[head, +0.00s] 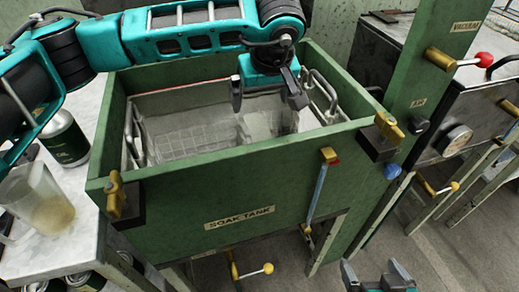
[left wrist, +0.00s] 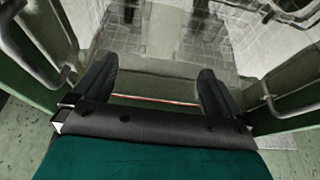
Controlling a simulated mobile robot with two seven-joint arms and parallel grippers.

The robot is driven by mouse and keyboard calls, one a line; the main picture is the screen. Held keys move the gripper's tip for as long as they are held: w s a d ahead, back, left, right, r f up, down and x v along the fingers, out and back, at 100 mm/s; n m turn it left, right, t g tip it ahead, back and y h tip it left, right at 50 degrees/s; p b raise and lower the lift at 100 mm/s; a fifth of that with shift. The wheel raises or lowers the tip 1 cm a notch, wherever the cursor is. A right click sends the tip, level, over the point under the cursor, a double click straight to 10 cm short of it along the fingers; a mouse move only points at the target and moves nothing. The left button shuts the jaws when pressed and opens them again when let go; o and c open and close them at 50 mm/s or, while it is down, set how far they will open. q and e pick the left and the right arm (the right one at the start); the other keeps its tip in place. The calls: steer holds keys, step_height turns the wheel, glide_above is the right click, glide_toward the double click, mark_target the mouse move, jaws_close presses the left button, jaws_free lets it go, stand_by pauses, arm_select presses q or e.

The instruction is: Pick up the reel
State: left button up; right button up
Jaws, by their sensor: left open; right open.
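I cannot make out a reel for certain in either view. My left gripper (head: 266,97) is open and points down into the soak tank (head: 240,195), a green box with a pale interior. Nothing shows between its fingers. In the left wrist view, the open left gripper (left wrist: 158,70) is above a tiled or gridded surface, with a thin red line between the fingers. My right gripper (head: 374,270) is open and empty at the bottom edge of the head view, below and right of the tank. The tank floor is partly hidden by the left gripper.
Metal handles (head: 324,92) stand inside the tank at both ends. Brass valves (head: 390,128) sit on its front corners. A pale table (head: 88,192) at left holds a clear beaker (head: 38,198) and a dark can (head: 65,140). A green post (head: 425,75) rises at right.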

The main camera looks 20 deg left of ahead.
mark_target(256, 119)
arm_select(q)
steer(key=x, duration=0.6)
steer(key=shift+s, duration=0.25)
steer(key=shift+b+x, duration=0.6)
steer(key=shift+x, duration=2.5)
steer(key=c, duration=1.1)
steer(key=shift+r, duration=0.1)
steer(key=shift+c, duration=0.3)
steer(key=shift+w+r, duration=0.1)
